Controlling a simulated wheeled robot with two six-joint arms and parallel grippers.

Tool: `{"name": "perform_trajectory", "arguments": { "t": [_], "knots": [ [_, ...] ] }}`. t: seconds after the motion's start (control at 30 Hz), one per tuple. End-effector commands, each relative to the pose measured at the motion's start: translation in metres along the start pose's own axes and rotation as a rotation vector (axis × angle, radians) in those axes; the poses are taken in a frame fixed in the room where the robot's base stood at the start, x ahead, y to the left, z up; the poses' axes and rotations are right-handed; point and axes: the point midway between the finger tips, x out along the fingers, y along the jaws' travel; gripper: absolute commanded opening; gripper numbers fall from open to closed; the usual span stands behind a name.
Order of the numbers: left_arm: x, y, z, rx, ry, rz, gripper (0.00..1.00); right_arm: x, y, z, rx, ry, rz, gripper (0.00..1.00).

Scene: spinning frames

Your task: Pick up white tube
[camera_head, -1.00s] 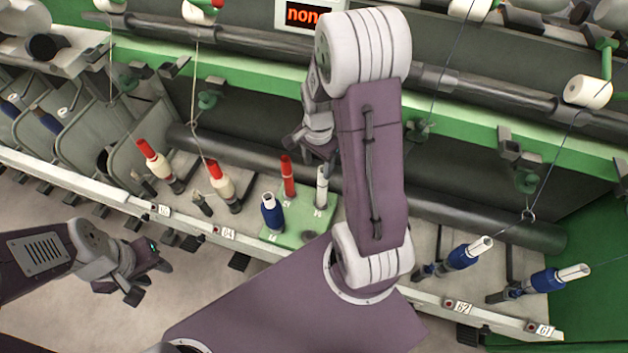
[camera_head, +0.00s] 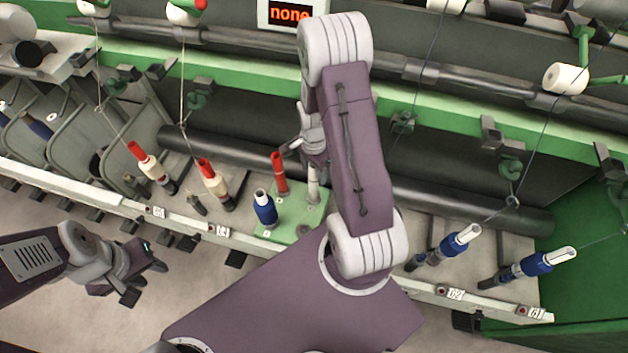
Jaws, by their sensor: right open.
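The white tube (camera_head: 313,187) stands upright on the green plate (camera_head: 290,228), at the plate's back right. My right arm partly covers it, so its upper part is hard to see. My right gripper (camera_head: 304,153) is open just above and behind the tube's top in the picture; part of it is hidden by my arm. I cannot tell whether it touches the tube. A red tube (camera_head: 279,173) and a blue bobbin (camera_head: 264,207) stand on the same plate. My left gripper (camera_head: 143,280) is open and empty at lower left, away from the plate.
Two bobbins with red tops (camera_head: 152,165) stand left of the plate. Two blue bobbins (camera_head: 455,244) on white tubes stand at right. A dark roller (camera_head: 450,198) and a green rail (camera_head: 450,138) run behind. Threads hang down from above.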

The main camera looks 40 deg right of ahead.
Motion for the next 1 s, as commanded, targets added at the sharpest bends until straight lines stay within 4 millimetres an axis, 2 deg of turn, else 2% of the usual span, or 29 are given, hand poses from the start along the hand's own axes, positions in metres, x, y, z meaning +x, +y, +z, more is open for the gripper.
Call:
{"name": "perform_trajectory", "arguments": {
  "t": [0.13,0.37,0.4,0.57,0.6,0.87,1.0],
  "knots": [
    [-0.001,0.0,0.0,0.0,0.0,0.0,0.36,0.021,0.0,0.0,0.0,0.0,0.001,0.55],
    [-0.001,0.0,0.0,0.0,0.0,0.0,0.36,0.024,0.0,0.0,0.0,0.001,-0.001,0.55],
    [-0.001,0.0,0.0,0.0,0.0,0.0,0.36,0.024,0.0,0.0,0.0,0.001,-0.001,0.49],
    [-0.001,0.0,0.0,0.0,0.0,0.0,0.36,0.024,0.0,0.0,-0.001,0.001,-0.001,0.05],
    [-0.001,0.0,0.0,0.0,0.0,0.0,0.36,0.024,0.0,0.0,-0.001,0.001,-0.001,0.0],
    [-0.001,0.0,0.0,0.0,0.0,0.0,0.36,0.023,-0.001,0.0,-0.001,0.001,-0.002,0.0],
    [-0.001,0.0,0.0,0.0,0.0,0.0,0.36,0.009,-0.001,-0.001,-0.001,0.002,-0.005,0.0]
  ]
}}
